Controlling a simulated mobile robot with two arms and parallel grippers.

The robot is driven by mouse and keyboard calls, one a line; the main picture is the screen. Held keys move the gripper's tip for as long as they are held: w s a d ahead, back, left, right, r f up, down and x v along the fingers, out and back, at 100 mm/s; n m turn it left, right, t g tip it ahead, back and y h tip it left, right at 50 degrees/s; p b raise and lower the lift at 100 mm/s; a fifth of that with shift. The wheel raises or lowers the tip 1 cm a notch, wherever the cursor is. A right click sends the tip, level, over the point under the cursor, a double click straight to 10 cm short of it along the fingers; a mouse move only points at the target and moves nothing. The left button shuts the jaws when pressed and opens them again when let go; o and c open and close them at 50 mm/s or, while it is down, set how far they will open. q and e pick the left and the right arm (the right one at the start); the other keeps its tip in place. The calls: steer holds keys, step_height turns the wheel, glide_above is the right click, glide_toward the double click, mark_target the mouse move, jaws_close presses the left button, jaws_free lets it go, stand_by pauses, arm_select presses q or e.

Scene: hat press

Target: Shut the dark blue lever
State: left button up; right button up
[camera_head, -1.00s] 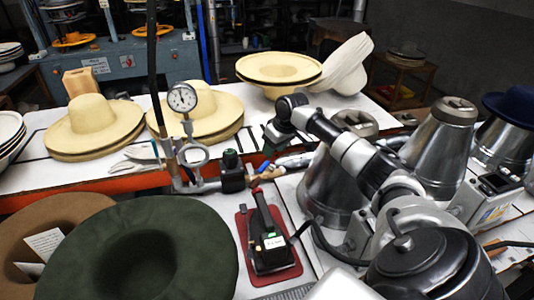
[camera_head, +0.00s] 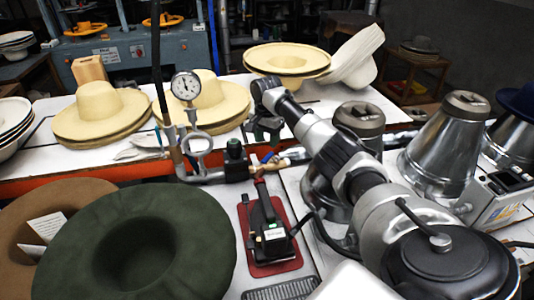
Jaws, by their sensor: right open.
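The dark blue lever (camera_head: 268,157) is a small blue handle on a brass valve in the pipe fitting, near the middle of the view. It is too small to tell its exact angle. My right gripper (camera_head: 263,136) hangs from my right arm, just above and behind the lever in the picture. It is open, and its dark fingers point down with nothing visible between them. I cannot tell how far it is from the lever, but a small gap shows. My left gripper is not in view.
A pressure gauge (camera_head: 186,85) on an upright pipe and a black valve block (camera_head: 236,163) stand left of the lever. Straw hats (camera_head: 100,112) lie behind. A black device on a red plate (camera_head: 268,240) is in front, and metal cones (camera_head: 443,146) stand right.

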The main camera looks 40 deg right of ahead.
mark_target(267, 157)
step_height(267, 157, down, 6)
steer(key=shift+f, duration=0.25)
steer(key=shift+c, duration=0.2)
jaws_close()
